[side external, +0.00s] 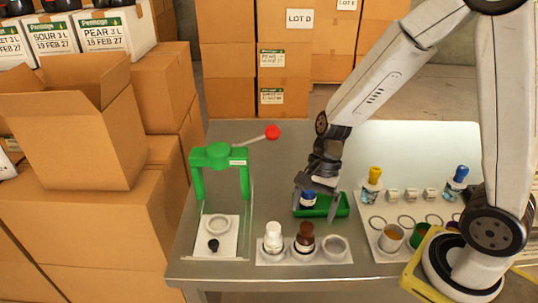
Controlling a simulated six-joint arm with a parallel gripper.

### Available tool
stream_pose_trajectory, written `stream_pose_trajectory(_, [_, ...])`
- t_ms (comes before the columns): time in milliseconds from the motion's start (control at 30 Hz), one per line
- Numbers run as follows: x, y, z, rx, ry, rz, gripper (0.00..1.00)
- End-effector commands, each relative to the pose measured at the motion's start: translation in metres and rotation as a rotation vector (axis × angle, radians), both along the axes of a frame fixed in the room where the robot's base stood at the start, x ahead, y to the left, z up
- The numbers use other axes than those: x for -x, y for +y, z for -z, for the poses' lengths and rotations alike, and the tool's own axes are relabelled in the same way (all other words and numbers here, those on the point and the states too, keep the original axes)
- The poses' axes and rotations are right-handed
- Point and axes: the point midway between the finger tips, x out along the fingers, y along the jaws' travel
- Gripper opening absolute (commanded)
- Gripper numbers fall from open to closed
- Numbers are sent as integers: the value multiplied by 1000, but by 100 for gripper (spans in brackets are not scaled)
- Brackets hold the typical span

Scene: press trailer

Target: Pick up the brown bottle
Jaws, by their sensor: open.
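The brown bottle (305,240) stands upright in the middle place of a white three-place holder (264,257) near the table's front edge. A white bottle (273,238) stands to its left, and the place to its right is empty. My gripper (315,197) points down over the green tray (341,207), behind and above the brown bottle and apart from it. Its jaws are open around or just above a blue-topped bottle (308,200) in the tray; I cannot tell if they touch it.
A green press (219,156) with a red-knobbed lever stands at the left. At the right, a white rack (378,215) holds coloured cups, with yellow-capped (372,185) and blue-capped (455,184) bottles behind. Cardboard boxes (90,125) crowd the table's left. The table's back is clear.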

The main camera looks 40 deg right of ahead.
Motion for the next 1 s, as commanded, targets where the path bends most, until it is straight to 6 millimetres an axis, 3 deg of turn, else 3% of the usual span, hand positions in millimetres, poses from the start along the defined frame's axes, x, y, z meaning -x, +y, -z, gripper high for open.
stream_pose_trajectory(533, [2,7,18,2,2,-3,100])
stream_pose_trajectory(1000, [5,24,55,3,1,-3,100])
